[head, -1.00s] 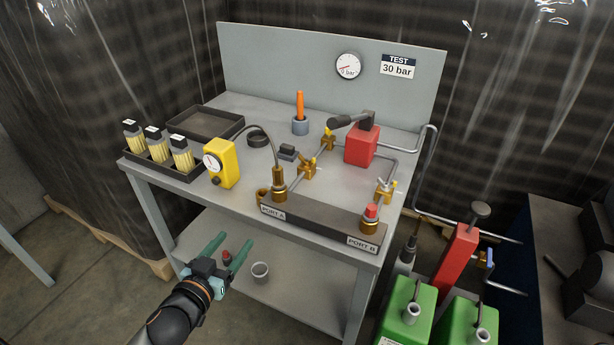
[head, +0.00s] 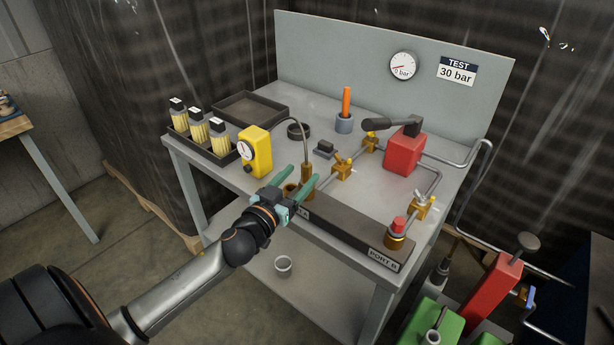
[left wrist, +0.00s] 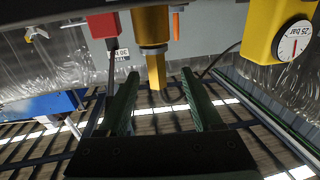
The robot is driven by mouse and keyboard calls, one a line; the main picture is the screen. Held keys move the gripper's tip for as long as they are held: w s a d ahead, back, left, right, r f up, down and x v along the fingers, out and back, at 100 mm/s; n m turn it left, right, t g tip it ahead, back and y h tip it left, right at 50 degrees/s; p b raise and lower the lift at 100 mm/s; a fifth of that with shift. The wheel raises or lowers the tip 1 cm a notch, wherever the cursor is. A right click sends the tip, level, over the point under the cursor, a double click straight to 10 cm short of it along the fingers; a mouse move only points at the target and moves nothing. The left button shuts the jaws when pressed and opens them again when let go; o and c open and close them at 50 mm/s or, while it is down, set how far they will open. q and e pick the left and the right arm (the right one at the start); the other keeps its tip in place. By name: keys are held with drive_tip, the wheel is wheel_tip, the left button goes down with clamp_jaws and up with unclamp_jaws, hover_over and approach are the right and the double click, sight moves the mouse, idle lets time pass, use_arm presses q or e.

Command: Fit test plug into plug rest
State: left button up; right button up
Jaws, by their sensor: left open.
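A brass plug (head: 307,174) stands upright at Port A on the dark block (head: 345,237). A thin hose runs from it to the yellow gauge box (head: 256,151). A brass ring-like holder (head: 290,189) sits just left of the plug, partly hidden by my gripper; I cannot tell whether it is the plug rest. My left gripper (head: 298,184) is open, its fingers close to the plug. In the left wrist view the brass plug (left wrist: 154,70) shows between the two parted fingers (left wrist: 157,103); contact cannot be told. My right gripper is not in view.
Port B holds a red-capped brass fitting (head: 397,234). Brass valves (head: 342,168), a red pump (head: 404,150) and pipes stand behind the block. A tray of yellow-filled bottles (head: 211,148) is at left. A grey cup (head: 283,266) stands on the lower shelf.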

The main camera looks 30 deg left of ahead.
use_arm(q)
drive_tip(key=shift+w, duration=3)
clamp_jaws()
